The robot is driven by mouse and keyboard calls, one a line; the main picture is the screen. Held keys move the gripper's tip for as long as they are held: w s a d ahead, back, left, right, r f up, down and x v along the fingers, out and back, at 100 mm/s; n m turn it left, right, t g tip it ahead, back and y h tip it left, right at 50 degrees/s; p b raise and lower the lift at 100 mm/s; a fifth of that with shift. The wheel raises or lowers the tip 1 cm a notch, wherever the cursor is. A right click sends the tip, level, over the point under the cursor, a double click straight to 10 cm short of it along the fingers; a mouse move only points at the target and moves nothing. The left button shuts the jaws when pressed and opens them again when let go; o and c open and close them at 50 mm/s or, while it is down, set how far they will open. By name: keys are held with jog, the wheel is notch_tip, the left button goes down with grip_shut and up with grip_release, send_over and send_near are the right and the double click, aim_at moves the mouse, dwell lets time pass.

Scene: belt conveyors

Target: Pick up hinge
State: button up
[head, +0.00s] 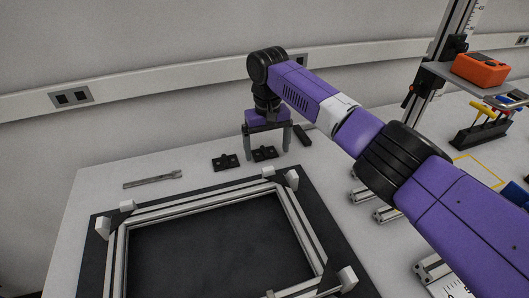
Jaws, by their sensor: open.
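The right hinge (264,153) lies between the fingers as seen from here. My gripper (267,147) points down over the right hinge, open, with one finger on each side of it. I cannot tell the exact height of the fingertips above the table.
An aluminium frame (202,200) with white corner blocks lies on a black mat (345,248) in front. A metal tool (152,180) lies at left. A small dark block (302,135) lies right of my gripper. An orange device (480,70) sits on a raised shelf.

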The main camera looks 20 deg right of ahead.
aim_at(267, 155)
jog(key=shift+f, duration=0.7)
jog(key=c, duration=1.5)
jog(key=shift+o, duration=0.2)
jog(key=shift+r, duration=0.1)
notch_tip(267, 155, up, 20)
